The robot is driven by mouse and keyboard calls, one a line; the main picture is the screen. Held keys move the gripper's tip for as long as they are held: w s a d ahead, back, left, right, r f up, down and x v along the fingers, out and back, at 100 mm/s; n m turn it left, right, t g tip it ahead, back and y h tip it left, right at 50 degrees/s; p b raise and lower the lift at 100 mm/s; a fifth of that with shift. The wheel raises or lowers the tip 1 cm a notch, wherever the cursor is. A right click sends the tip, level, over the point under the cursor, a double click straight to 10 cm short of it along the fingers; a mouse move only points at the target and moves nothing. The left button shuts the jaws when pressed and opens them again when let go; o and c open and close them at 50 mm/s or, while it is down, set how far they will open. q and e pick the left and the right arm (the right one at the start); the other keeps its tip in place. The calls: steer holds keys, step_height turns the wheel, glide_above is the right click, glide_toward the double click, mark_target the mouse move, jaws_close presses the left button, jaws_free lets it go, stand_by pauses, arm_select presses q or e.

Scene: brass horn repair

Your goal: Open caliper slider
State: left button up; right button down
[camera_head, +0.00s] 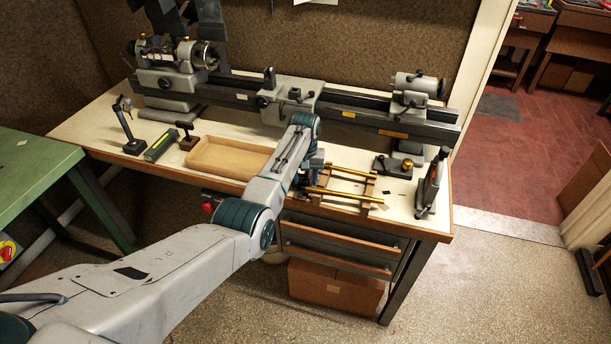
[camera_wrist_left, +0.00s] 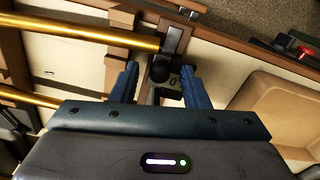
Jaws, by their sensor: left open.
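The caliper (camera_wrist_left: 174,82) shows in the left wrist view as a small dark body with a pale display, between my fingers. Much of it is hidden by my gripper, so I cannot tell how far its slider is open. My left gripper (camera_wrist_left: 158,76) is open, with one blue finger on each side of the caliper. I cannot tell whether either finger touches it. In the head view my left gripper (camera_head: 309,176) is low over the bench front, left of the brass tubes, and the arm hides the caliper.
Brass tubes (camera_head: 343,194) lie on a wooden rack close to my gripper. A shallow wooden tray (camera_head: 228,172) is on its left. A lathe (camera_head: 340,103) runs along the bench back. A clamp-like tool (camera_head: 432,185) stands at the right end. A red knob (camera_wrist_left: 281,42) is beyond the bench edge.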

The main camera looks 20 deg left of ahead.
mark_target(306, 178)
steer(key=shift+a, duration=0.1)
arm_select(q)
jaws_close()
steer(key=shift+w, duration=0.3)
arm_select(e)
steer(key=shift+w+a+f, duration=0.1)
steer(key=shift+f, duration=0.15)
arm_select(q)
jaws_free()
arm_select(e)
steer(key=shift+d, duration=0.2)
arm_select(q)
steer(key=shift+r, duration=0.1)
step_height(306, 178, up, 11)
steer(key=b, duration=0.3)
arm_select(e)
steer(key=shift+a+f, duration=0.15)
steer(key=shift+f, duration=0.5)
steer(key=shift+a+f, duration=0.15)
steer(key=shift+f, duration=0.45)
arm_select(q)
steer(key=shift+f, duration=0.2)
arm_select(e)
steer(key=shift+d, duration=0.1)
